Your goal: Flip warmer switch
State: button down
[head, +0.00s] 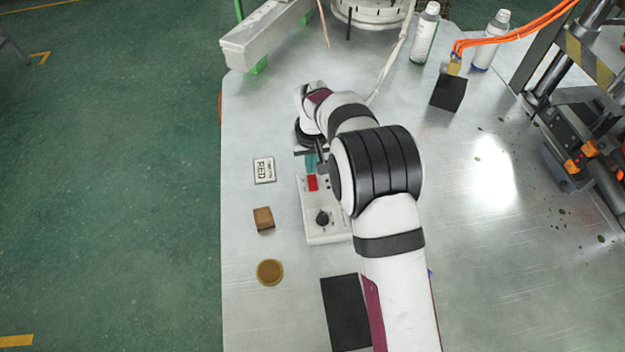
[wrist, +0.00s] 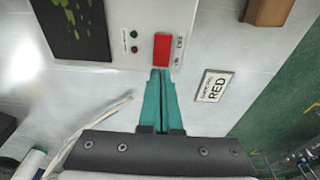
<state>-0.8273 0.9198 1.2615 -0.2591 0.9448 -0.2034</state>
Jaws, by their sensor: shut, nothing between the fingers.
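The warmer (head: 327,228) is a white box on the metal table, with a black knob (head: 322,217) on top and a red switch (head: 312,183) near its far end. In the wrist view the red switch (wrist: 161,49) sits at the box's edge beside small indicator lights. My gripper (head: 311,170) has teal fingers, shut and empty. In the wrist view the fingertips (wrist: 160,73) lie right at the near end of the red switch. I cannot tell whether they touch it. My arm hides part of the box's right side in the head view.
A RED label card (head: 264,170), a brown block (head: 263,218) and a round amber disc (head: 270,272) lie left of the warmer. A black pad (head: 343,312) lies in front. Bottles (head: 425,35) and a clamp machine (head: 580,140) stand at the back and right.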

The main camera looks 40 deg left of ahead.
jog(key=shift+f, duration=0.6)
jog(key=shift+r, duration=3.55)
jog(key=d+r+m, duration=0.3)
jog(key=d+r, duration=0.4)
jog(key=d, duration=0.4)
jog(key=s+d+r+m, duration=0.2)
jog(key=s+d, duration=0.2)
jog(key=d, duration=0.2)
jog(key=s+d+r+m, duration=0.2)
jog(key=s+d+m, duration=0.1)
jog(key=d, duration=0.4)
jog(key=s+d+r+m+g, duration=0.1)
jog(key=s+d+m, duration=0.1)
jog(key=s+d, duration=0.3)
jog(key=shift+s+d+r, duration=0.1)
jog(key=shift+d+r, duration=0.1)
jog(key=shift+d, duration=0.4)
jog(key=shift+d+r, duration=0.2)
jog(key=shift+d, duration=0.35)
jog(key=s+d+f+m, duration=0.1)
jog(key=s+d+m, duration=0.1)
jog(key=s, duration=0.3)
jog(key=s+d+f+m, duration=0.1)
jog(key=s+d+m, duration=0.1)
jog(key=s, duration=0.4)
jog(key=shift+s+d+f+m+y, duration=0.25)
jog(key=shift+d+f+m+y, duration=0.05)
jog(key=shift+d+f, duration=0.1)
